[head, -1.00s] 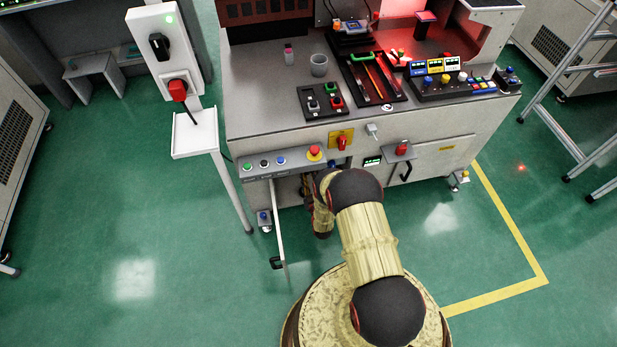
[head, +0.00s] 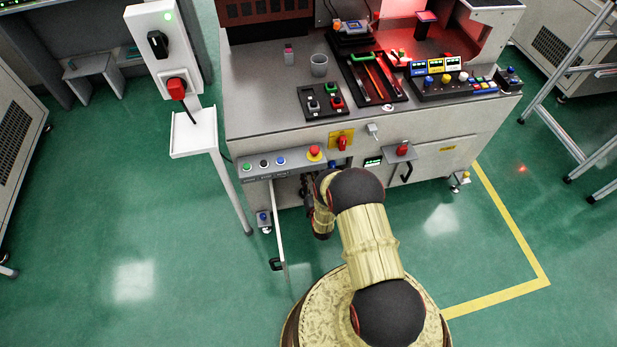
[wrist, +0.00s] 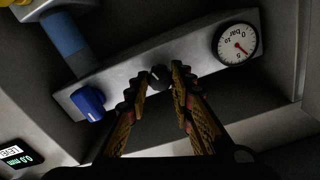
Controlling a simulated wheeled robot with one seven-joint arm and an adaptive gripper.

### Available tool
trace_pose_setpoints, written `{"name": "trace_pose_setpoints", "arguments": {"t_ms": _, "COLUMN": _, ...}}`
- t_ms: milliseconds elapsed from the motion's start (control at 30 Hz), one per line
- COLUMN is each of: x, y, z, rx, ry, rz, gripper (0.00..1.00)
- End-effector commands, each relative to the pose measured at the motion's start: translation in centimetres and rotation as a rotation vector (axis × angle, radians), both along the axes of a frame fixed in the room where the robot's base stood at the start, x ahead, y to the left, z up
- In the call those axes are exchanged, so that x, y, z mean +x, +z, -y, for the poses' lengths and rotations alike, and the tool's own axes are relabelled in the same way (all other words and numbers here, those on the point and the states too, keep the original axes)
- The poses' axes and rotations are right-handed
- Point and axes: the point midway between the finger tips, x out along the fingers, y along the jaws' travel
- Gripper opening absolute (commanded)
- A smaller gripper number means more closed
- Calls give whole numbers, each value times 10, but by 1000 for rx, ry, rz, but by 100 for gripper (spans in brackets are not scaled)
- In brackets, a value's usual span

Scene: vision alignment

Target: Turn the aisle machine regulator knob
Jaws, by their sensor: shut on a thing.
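In the wrist view, a small dark regulator knob (wrist: 160,74) sits on a grey metal panel (wrist: 120,72) inside the machine. My gripper (wrist: 159,80) has one fingertip on each side of the knob and is shut on it. The knob is partly hidden between the fingers. A round white pressure gauge (wrist: 237,44) with a red needle is on the same panel, to the right. In the head view my arm reaches into the open lower compartment of the machine (head: 270,120), and my fingers and the knob are hidden there.
A blue knob (wrist: 88,102) and a blue cylinder (wrist: 65,36) are left of my gripper. A small display (wrist: 20,153) is at lower left. In the head view an open door (head: 279,225) stands left of my arm. The green floor (head: 130,270) on the left is clear.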

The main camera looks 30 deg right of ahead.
Motion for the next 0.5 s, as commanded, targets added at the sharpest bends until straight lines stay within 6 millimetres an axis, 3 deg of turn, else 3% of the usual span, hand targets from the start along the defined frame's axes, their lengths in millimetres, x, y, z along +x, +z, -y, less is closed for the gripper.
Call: {"name": "trace_pose_setpoints", "arguments": {"t_ms": 500, "x": 0, "y": 0, "z": 0, "rx": 120, "ry": 1, "rz": 34, "gripper": 0}}
